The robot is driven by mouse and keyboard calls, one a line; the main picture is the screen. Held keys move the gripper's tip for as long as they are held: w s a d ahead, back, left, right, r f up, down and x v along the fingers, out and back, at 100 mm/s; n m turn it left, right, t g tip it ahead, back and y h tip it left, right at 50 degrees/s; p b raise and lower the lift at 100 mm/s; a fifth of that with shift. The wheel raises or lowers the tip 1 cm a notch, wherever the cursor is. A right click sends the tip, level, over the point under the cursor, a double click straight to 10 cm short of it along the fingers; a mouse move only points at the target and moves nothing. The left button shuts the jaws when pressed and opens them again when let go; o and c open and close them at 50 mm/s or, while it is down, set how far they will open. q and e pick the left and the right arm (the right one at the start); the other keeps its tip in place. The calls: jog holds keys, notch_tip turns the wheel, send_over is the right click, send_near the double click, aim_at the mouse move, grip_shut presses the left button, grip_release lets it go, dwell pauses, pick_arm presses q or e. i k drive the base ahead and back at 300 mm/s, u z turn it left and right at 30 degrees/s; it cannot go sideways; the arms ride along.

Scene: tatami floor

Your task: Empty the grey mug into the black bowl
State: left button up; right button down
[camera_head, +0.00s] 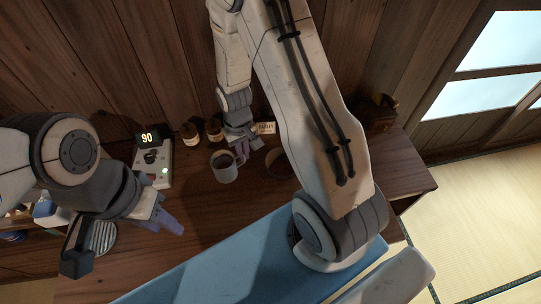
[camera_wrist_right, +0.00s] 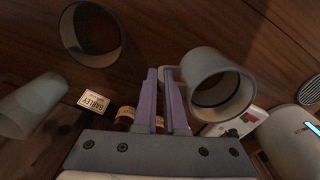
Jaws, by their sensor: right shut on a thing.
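The grey mug (camera_head: 224,170) stands roughly upright with its dark opening up, and it also shows in the right wrist view (camera_wrist_right: 217,68). My right gripper (camera_head: 243,150) is shut on its handle; in the right wrist view the purple fingers (camera_wrist_right: 165,92) pinch it. I cannot tell whether the mug touches the table. The black bowl (camera_head: 272,165) is to the right of the mug, partly hidden by my right arm. The right wrist view shows its round rim (camera_wrist_right: 121,48), apart from the mug. My left gripper (camera_head: 167,222) is at the left, away from both.
Two brown jars (camera_head: 190,134) and a BARLEY card (camera_head: 265,128) stand behind the mug. A device with a 90 display (camera_head: 148,138) is to the left. A translucent cup (camera_wrist_right: 35,100) shows in the right wrist view.

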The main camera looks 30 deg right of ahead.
aim_at(278, 165)
jog(key=u, duration=1.75)
jog(key=k, duration=1.15)
jog(key=z, duration=0.35)
